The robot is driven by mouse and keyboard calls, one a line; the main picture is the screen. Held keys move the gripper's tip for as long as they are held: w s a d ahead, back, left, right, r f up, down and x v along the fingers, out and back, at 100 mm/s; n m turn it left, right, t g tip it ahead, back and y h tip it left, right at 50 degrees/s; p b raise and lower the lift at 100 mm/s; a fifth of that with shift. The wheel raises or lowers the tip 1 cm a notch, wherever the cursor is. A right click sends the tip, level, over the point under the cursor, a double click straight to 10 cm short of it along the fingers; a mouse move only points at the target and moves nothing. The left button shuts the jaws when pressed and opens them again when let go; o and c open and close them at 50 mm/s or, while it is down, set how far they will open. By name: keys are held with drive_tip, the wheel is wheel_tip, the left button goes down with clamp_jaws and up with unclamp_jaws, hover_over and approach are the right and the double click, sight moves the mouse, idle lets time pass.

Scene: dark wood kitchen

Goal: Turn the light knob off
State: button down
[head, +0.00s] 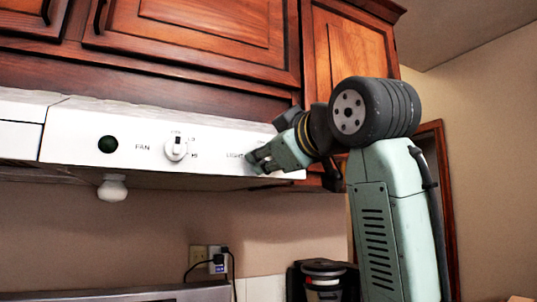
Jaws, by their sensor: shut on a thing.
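A white range hood panel (215,135) runs under the dark wood cabinets. The word LIGHT shows on it just left of my gripper (256,166). My gripper reaches in from the right and its fingertips are at the panel, shut on the light knob. The fingers cover the light knob, so its turn angle cannot be seen. The fan knob (176,148), white and round, sits to the left, with FAN and HI printed beside it.
A white bulb (112,188) hangs under the hood. Wood cabinets (195,35) are close above. A black appliance (322,280) stands below, near a wall outlet (207,258). The wall between hood and counter is mostly clear.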

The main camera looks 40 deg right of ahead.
drive_tip(key=shift+n, duration=0.6)
drive_tip(key=c, duration=1.3)
unclamp_jaws()
drive_tip(key=v, duration=1.2)
drive_tip(key=shift+f, duration=0.1)
